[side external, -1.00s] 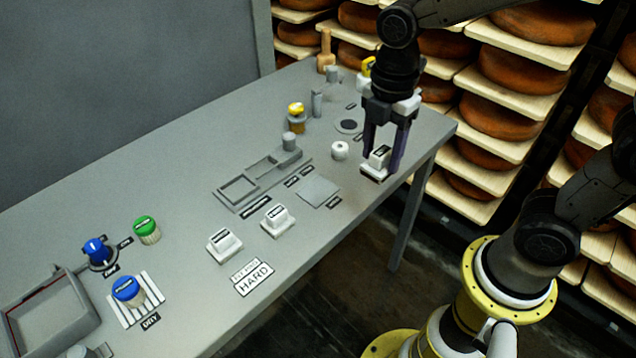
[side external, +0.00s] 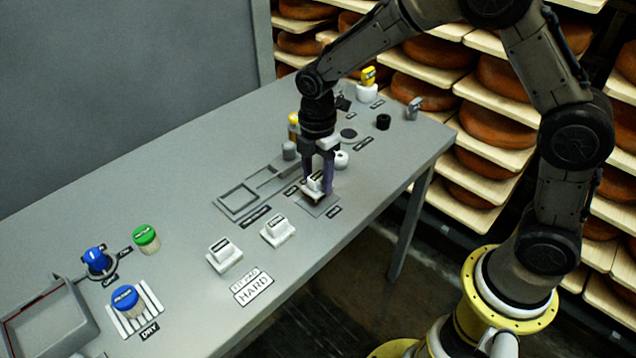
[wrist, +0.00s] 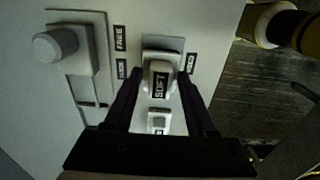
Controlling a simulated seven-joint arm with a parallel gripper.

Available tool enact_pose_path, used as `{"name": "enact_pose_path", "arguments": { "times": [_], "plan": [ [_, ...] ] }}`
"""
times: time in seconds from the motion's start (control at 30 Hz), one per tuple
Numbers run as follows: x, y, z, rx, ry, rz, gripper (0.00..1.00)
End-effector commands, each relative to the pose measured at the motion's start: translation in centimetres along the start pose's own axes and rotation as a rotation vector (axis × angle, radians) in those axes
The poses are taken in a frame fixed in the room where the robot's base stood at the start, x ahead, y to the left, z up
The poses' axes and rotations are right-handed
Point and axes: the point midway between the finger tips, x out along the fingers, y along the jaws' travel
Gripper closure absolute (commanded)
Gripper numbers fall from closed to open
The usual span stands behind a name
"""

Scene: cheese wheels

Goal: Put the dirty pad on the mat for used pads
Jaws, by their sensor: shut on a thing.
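My gripper (side external: 317,187) is shut on a white pad block (side external: 315,181). In the wrist view the block (wrist: 158,80) reads SOFT and sits between the fingertips (wrist: 161,88). The grey square mat (side external: 325,208) lies under the held pad, with its rim (wrist: 163,43) showing beyond it in the wrist view. A small label (wrist: 190,63) beside it looks like USED. The pad is low over the mat; I cannot tell whether it touches. Its underside is mostly hidden.
Two similar white blocks (side external: 224,250) (side external: 278,229) stand left of the mat by a sign reading HARD (side external: 253,288). A grey tray fixture (side external: 240,199) is behind. A white round piece (side external: 341,159) stands close to my gripper's right. The table's front edge is near.

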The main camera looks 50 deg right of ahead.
Motion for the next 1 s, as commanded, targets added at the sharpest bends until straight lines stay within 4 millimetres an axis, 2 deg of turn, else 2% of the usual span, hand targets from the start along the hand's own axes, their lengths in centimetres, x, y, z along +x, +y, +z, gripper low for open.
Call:
{"name": "enact_pose_path", "arguments": {
  "times": [0.03, 0.13, 0.53, 0.57, 0.6, 0.7, 0.73, 1.0],
  "plan": [
    [0.9, -0.2, 0.0, 0.000, -0.001, -0.008, 0.99],
    [2.1, -0.2, 0.0, 0.000, -0.001, -0.006, 0.99],
    [2.6, -0.2, 0.0, 0.000, -0.001, -0.004, 0.99],
    [2.6, -0.2, 0.0, 0.000, -0.001, -0.004, 0.42],
    [2.6, -0.1, 0.0, 0.000, -0.001, -0.003, 0.35],
    [2.6, -0.2, 0.0, 0.000, -0.001, -0.003, 0.17],
    [2.6, -0.2, 0.0, 0.000, -0.001, -0.003, 0.14],
    [2.5, -0.1, 0.0, 0.000, -0.001, -0.003, 0.14]
  ]
}}
